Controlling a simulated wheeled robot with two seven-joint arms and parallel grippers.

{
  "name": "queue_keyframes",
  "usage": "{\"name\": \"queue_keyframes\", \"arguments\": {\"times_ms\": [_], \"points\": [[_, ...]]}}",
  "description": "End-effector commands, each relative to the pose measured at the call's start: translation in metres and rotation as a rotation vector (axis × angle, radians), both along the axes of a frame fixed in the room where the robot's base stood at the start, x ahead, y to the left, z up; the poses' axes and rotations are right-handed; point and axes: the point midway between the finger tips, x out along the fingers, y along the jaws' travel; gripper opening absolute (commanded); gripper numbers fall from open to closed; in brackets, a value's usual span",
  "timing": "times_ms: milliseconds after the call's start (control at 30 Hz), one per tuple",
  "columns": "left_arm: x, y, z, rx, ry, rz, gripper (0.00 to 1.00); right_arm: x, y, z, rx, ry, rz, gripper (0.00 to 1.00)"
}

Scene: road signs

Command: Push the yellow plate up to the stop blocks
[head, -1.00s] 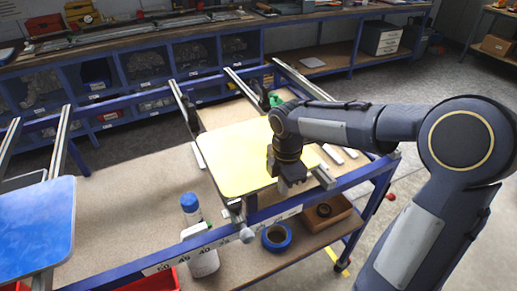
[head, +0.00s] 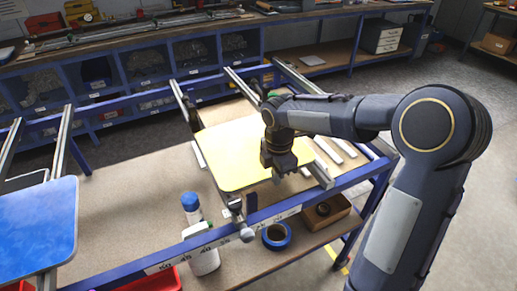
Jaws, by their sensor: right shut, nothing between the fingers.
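The yellow plate (head: 238,150) lies flat across silver rails on the blue frame. My right gripper (head: 284,174) points down with shut, empty fingers at the plate's right part, by its near right edge; the picture does not show clearly whether it touches the plate. Dark blocks that look like the stop blocks sit on the left rail, one by the plate's far left corner (head: 191,117) and one by its near left corner (head: 236,208). I cannot tell whether the plate touches them. My forearm hides the plate's far right corner. My left gripper is out of view.
A blue plate (head: 36,228) lies on other rails at the left. A workbench with bins runs along the back.

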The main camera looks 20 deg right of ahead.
Motion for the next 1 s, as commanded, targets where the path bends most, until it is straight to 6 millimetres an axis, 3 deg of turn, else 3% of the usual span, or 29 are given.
{"name": "queue_keyframes", "arguments": {"times_ms": [467,1000], "points": [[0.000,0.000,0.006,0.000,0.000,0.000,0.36,0.014,0.001,0.000,0.000,-0.002,0.000,0.00],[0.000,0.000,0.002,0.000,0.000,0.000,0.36,-0.014,-0.001,0.000,-0.001,-0.001,0.000,0.00]]}}
